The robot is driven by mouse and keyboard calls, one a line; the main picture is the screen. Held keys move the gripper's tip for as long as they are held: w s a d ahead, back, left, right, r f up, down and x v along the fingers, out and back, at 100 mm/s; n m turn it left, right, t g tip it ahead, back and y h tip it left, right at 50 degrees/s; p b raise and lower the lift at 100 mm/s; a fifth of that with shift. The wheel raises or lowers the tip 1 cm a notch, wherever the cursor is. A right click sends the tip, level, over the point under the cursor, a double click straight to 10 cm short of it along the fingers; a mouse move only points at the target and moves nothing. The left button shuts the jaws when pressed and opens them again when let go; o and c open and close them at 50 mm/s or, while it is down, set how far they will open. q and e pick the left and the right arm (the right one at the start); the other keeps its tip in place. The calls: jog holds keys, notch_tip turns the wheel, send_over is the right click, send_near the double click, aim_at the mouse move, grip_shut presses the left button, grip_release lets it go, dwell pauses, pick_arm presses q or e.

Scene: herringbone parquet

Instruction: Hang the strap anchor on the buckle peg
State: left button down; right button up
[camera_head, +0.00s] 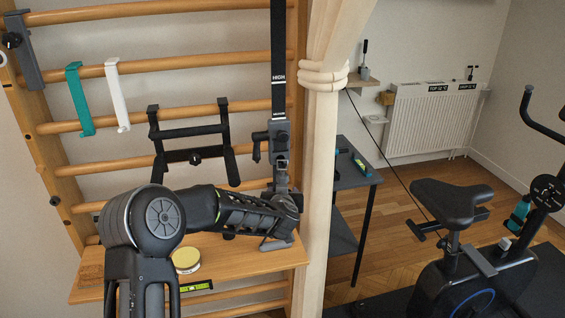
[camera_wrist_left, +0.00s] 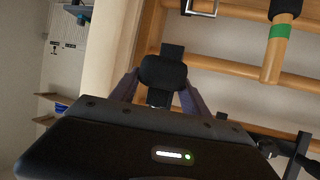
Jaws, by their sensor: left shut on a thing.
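A black strap (camera_head: 278,50) marked HIGH hangs in front of the wooden bars, down to a grey buckle piece (camera_head: 279,130) with a dark knob at its left. A small metal frame (camera_head: 282,163) shows just below it; a metal frame (camera_wrist_left: 203,5) also shows at the wrist view's top edge. My left gripper (camera_head: 284,197) is below the buckle. In the wrist view its fingers (camera_wrist_left: 160,90) are shut on a black padded piece, seemingly the strap anchor (camera_wrist_left: 163,72). I cannot tell whether the anchor touches the peg. My right gripper is out of view.
A pale wooden post (camera_head: 320,160) stands close right of the gripper. A black bar frame (camera_head: 190,132) and teal (camera_head: 80,100) and white (camera_head: 117,95) hooks hang left.

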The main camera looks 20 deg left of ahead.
pick_arm(q)
jog(key=shift+f, duration=0.1)
dwell(0.5)
jog(key=shift+c, duration=2.2)
grip_release()
jog(key=b+v, duration=0.1)
jog(key=v, duration=0.6)
jog(key=shift+s, duration=0.35)
jog(key=shift+d, duration=0.15)
